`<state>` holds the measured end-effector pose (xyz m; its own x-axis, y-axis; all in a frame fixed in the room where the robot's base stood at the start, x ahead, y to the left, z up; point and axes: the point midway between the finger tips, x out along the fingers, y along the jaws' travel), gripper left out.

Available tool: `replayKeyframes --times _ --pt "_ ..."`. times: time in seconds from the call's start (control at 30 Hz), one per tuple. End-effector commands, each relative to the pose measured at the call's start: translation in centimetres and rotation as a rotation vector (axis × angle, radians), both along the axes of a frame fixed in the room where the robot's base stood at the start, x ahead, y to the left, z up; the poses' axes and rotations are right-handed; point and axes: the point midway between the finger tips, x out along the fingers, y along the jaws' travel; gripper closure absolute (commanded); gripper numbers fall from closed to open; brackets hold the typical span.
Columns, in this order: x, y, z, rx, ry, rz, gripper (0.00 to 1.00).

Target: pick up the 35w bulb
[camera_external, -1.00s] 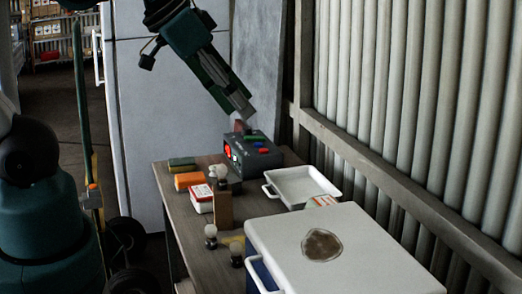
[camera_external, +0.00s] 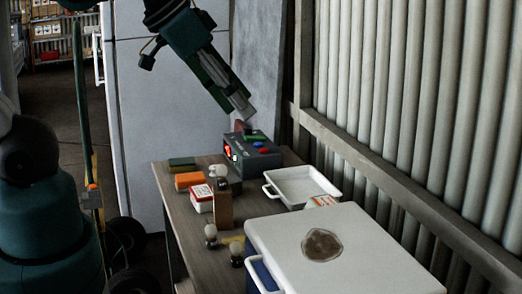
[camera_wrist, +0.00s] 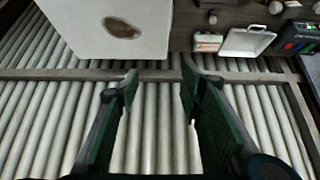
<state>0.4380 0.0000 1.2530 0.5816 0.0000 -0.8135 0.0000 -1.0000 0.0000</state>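Two small bulbs with pale round tops and dark bases stand near the table's front, a left one (camera_external: 210,236) and a right one (camera_external: 236,254). A third pale, round-topped bulb-like thing (camera_external: 217,172) is farther back, partly hidden by a brown upright block. No wattage is readable, so I cannot tell which is the 35w bulb. My gripper (camera_external: 243,112) hangs above the dark box at the table's back, away from the bulbs. In the wrist view my gripper (camera_wrist: 160,80) has its fingers wide apart, with nothing between them.
On the table (camera_external: 188,252) are a dark box with coloured parts (camera_external: 252,155), a white tray (camera_external: 303,202), a brown block (camera_external: 223,211), a red-and-white box (camera_external: 200,199) and an orange block (camera_external: 188,180). A white-lidded cooler (camera_external: 335,250) stands in front; a ribbed wall (camera_external: 420,110) is right.

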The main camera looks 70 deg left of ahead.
Motion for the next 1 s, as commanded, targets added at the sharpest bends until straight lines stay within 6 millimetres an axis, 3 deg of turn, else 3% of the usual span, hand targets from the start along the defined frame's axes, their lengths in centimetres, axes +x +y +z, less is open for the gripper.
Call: replayKeyframes --times 0.47,1.0 --pt "0.5 0.3 -0.2 -0.011 0.01 0.023 0.62" --pt "4.7 2.9 -2.8 -0.123 0.106 0.251 0.62"
